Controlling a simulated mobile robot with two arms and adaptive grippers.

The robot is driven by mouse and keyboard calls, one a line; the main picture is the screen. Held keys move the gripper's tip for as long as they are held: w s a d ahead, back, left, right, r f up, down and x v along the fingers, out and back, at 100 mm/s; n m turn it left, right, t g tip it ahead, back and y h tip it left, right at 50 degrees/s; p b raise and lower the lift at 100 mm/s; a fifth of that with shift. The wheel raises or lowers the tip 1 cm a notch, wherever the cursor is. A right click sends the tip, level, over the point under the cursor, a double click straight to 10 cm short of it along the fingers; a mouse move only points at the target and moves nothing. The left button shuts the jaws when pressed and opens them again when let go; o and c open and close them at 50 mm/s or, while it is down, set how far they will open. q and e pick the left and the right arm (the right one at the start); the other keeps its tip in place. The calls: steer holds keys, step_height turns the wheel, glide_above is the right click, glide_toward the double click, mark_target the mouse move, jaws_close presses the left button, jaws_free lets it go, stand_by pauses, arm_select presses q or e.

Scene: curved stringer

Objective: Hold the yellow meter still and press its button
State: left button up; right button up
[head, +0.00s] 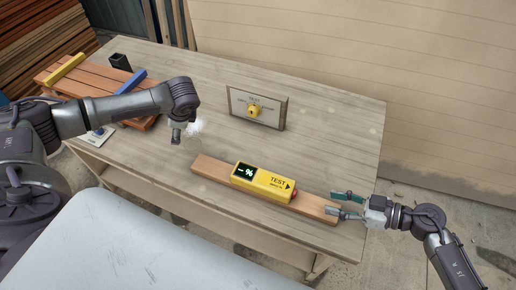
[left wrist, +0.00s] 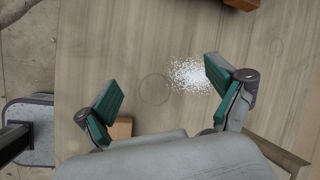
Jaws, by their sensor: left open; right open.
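The yellow meter (head: 262,184) lies on a long wooden board (head: 212,168) near the table's front edge. Its dark display shows a green dash and percent sign, and "TEST" with an arrow points right. A small red button (head: 294,194) shows at its right end. My right gripper (head: 346,204) is open at the board's right end, apart from the meter; the picture does not settle whether it touches the board. My left gripper (head: 176,135) is above the table, left of the meter. The left wrist view shows it open and empty (left wrist: 165,92); the meter is not seen there.
A white powdery patch (head: 195,127) lies on the table (head: 330,120) by my left gripper. A plaque with a yellow knob (head: 254,109) stands behind the meter. Slats with yellow and blue bars (head: 100,88) and a dark cup (head: 120,62) are at back left. Mid-right tabletop is clear.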

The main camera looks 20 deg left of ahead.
arm_select(q)
steer(key=d+r+m+h, duration=0.2)
steer(key=d+r+h, duration=0.1)
steer(key=d, duration=1.3)
step_height(320, 180, up, 6)
steer(key=f+m+g+h, duration=0.1)
steer(key=m+g+h, duration=0.1)
steer(key=m, duration=0.2)
glide_above(258, 176)
step_height(258, 176, down, 13)
steer(key=shift+c, duration=0.4)
